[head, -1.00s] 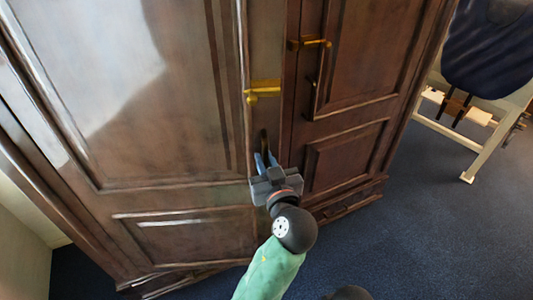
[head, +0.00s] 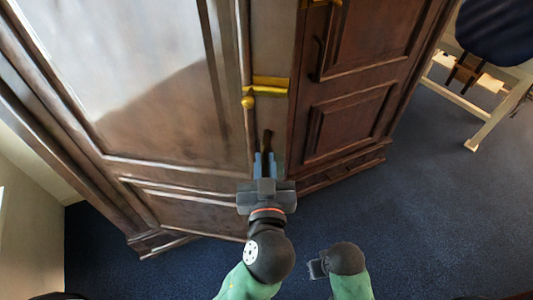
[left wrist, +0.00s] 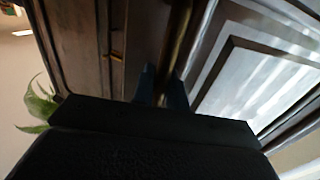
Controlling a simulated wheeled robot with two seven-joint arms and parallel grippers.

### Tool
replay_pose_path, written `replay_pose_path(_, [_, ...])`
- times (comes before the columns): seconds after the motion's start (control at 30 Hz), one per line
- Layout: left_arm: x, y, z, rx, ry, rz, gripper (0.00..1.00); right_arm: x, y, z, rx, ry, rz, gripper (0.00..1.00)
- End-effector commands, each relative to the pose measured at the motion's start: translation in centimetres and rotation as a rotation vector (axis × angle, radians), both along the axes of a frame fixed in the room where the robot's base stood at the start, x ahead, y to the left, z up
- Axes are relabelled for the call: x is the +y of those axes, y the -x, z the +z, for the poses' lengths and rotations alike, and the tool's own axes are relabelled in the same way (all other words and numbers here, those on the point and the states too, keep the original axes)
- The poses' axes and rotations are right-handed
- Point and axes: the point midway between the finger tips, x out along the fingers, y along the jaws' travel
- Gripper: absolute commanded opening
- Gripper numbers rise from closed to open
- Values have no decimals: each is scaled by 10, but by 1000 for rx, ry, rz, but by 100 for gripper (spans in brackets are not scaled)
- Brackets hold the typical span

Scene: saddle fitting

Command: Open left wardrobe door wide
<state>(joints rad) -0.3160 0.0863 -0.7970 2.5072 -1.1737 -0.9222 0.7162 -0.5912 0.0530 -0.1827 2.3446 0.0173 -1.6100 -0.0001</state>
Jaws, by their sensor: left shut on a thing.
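The left wardrobe door (head: 165,110) is brown panelled wood with a glossy reflection. It stands ajar, its lower edge swung out over the carpet.
The right wardrobe door (head: 350,110) has its own dark handle (head: 318,58) and looks closed. A pale-framed piece of furniture (head: 480,125) stands at the upper right. Blue carpet (head: 430,210) is clear at the right front. A plant (left wrist: 38,105) shows in the left wrist view.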

Motion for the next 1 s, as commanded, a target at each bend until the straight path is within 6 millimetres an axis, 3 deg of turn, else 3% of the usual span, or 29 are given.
replay_pose_path(0.43, [1,2,2,-3,1,-4,0,1,-1,-4,0,-1,0,0])
replay_pose_path(0.47, [1,2,2,-3,1,-3,16,1,-1,-4,0,-1,0,0])
replay_pose_path(0.57, [1,2,1,-2,1,-3,33,1,-1,-3,0,-1,0,0])
replay_pose_path(1.0, [1,-1,1,-1,1,-4,33,0,1,-2,1,0,-1,0])
